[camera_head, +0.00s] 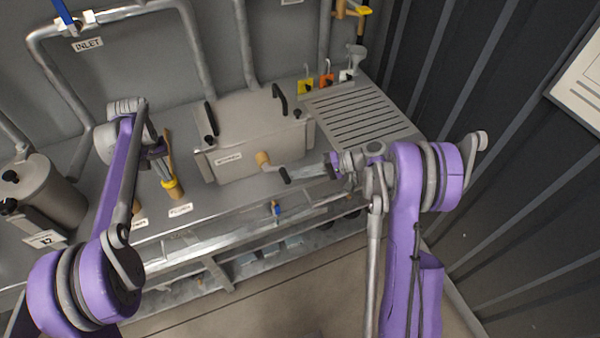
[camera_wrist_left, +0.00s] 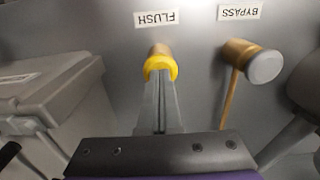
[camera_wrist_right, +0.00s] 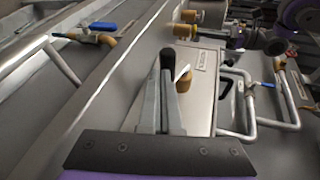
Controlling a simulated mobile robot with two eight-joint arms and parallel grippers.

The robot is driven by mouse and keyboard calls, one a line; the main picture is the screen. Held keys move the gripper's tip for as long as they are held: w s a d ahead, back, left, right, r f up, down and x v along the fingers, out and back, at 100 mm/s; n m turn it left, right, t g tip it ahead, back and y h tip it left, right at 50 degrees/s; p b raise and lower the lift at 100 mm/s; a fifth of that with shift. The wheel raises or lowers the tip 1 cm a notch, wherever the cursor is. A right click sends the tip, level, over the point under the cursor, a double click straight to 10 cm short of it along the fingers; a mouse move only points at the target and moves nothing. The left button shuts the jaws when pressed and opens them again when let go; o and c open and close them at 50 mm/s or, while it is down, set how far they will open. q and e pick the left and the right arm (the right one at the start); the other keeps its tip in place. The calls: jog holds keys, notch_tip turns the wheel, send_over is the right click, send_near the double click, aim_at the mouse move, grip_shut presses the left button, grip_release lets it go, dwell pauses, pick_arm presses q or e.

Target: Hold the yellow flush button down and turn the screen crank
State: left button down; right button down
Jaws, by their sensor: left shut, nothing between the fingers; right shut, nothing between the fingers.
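The yellow flush button (camera_wrist_left: 160,66) sits on a brass stem below the FLUSH label in the left wrist view; it also shows in the head view (camera_head: 172,189). My left gripper (camera_wrist_left: 160,84) is shut and empty, its fingertips at the button's face. I cannot tell whether they touch or press it. The screen crank has a brass hub (camera_head: 263,158) and a black handle (camera_head: 285,175) on the front of the grey box. My right gripper (camera_wrist_right: 168,82) is shut and empty, its tips right at the black handle (camera_wrist_right: 167,60). Contact there is unclear.
A BYPASS valve (camera_wrist_left: 262,66) with a brass lever stands beside the flush button. The grey lidded box (camera_head: 255,130) stands mid-bench, with a slatted drain (camera_head: 360,115) to its right. A blue-handled valve (camera_head: 276,208) is below the bench edge. A metal canister (camera_head: 45,190) stands left.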

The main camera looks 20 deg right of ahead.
dwell(0.4)
jog(key=w+v, duration=0.1)
jog(key=v, duration=1.1)
jog(key=shift+d+r, duration=0.2)
jog(key=shift+d, duration=0.1)
jog(key=c, duration=1.4)
grip_release()
jog(key=shift+s+d, duration=0.1)
jog(key=shift+d, duration=0.05)
jog(key=shift+o, duration=1.3)
jog(key=shift+a+f, duration=0.25)
jog(key=shift+f, duration=0.1)
jog(key=o, duration=0.4)
jog(key=a+f+y, duration=0.1)
jog(key=a, duration=0.1)
jog(key=a+f+t+y, duration=0.1)
jog(key=a, duration=0.1)
jog(key=a+f+y, duration=0.1)
jog(key=a, duration=0.1)
jog(key=shift+w+a+f+t, duration=0.3)
jog(key=shift+w+a+f, duration=0.05)
jog(key=shift+a+f, duration=0.05)
jog(key=shift+o, duration=0.2)
jog(key=x, duration=1.2)
jog(key=shift+a+r, duration=0.1)
jog(key=shift+r, duration=0.1)
